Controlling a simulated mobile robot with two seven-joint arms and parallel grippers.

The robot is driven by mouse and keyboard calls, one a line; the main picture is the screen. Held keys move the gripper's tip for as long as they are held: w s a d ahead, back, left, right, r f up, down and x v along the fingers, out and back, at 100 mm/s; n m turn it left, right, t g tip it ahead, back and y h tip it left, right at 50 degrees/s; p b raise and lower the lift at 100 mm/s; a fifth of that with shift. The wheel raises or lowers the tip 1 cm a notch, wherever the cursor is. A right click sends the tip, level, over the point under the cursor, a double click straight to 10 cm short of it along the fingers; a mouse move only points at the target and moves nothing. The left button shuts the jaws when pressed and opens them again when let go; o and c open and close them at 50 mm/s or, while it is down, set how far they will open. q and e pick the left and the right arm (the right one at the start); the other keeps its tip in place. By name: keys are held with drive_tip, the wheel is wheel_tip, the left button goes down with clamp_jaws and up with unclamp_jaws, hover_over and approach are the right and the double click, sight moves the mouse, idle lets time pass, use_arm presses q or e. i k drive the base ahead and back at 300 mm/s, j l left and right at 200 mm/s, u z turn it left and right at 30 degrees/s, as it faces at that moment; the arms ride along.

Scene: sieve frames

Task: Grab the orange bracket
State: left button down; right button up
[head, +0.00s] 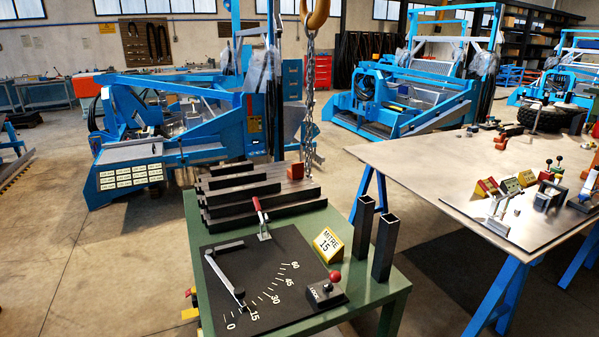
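A small orange piece (501,142), which looks like a bracket, stands on the large wooden-topped table (425,165) at the right, near its back. Its exact shape is too small to tell. Neither of my grippers is in view.
A hook and chain (310,95) hang above. Concrete floor at left is clear.

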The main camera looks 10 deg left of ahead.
sight(297, 171)
drive_tip(key=i+j+u, duration=0.1)
drive_tip(key=j+u, duration=0.3)
drive_tip(key=i+j+u, duration=0.2)
drive_tip(key=j+u, duration=0.2)
drive_tip(key=i+j+u, duration=0.25)
drive_tip(key=j+u, duration=0.15)
drive_tip(key=i+j+u, duration=0.55)
drive_tip(key=u, duration=0.3)
drive_tip(key=i+j+z, duration=0.1)
drive_tip(key=i, duration=0.3)
drive_tip(key=i+j, duration=0.15)
drive_tip(key=i, duration=0.3)
drive_tip(key=i+j+z, duration=0.15)
drive_tip(key=i, duration=0.25)
drive_tip(key=i+l+z, duration=0.1)
drive_tip(key=i+z, duration=0.2)
drive_tip(key=i, duration=0.35)
drive_tip(key=i+z, duration=0.35)
drive_tip(key=i, duration=0.25)
drive_tip(key=i+z, duration=0.2)
drive_tip(key=i, duration=0.45)
drive_tip(key=i+j+z, duration=0.2)
drive_tip(key=i, duration=0.45)
drive_tip(key=i+l+z, duration=0.1)
drive_tip(key=i+z, duration=0.4)
drive_tip(key=i+j+z, duration=0.15)
drive_tip(key=i+z, duration=0.3)
drive_tip(key=i, duration=0.15)
